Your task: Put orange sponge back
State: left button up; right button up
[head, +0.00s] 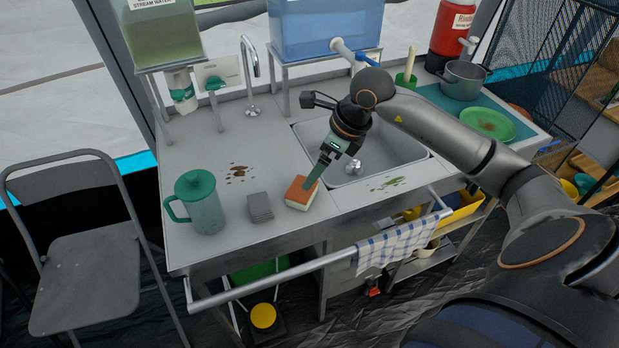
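The orange sponge (299,196) has an orange top and pale sides. It lies flat on the metal counter (210,155), in front of and to the left of the sink. My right gripper (313,181) reaches down from the right, with its green fingertips at the sponge's upper right edge. The fingers overlap in this view, so I cannot tell whether they touch the sponge or how wide they are apart. My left gripper is not in view.
A grey sponge or pad (260,207) lies just left of the orange one. A green lidded pitcher (201,205) stands farther left. The sink (385,148) is to the right. Brown and green stains mark the counter. A checkered towel (397,243) hangs on the front rail.

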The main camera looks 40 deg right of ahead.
jog(key=shift+v, duration=1.65)
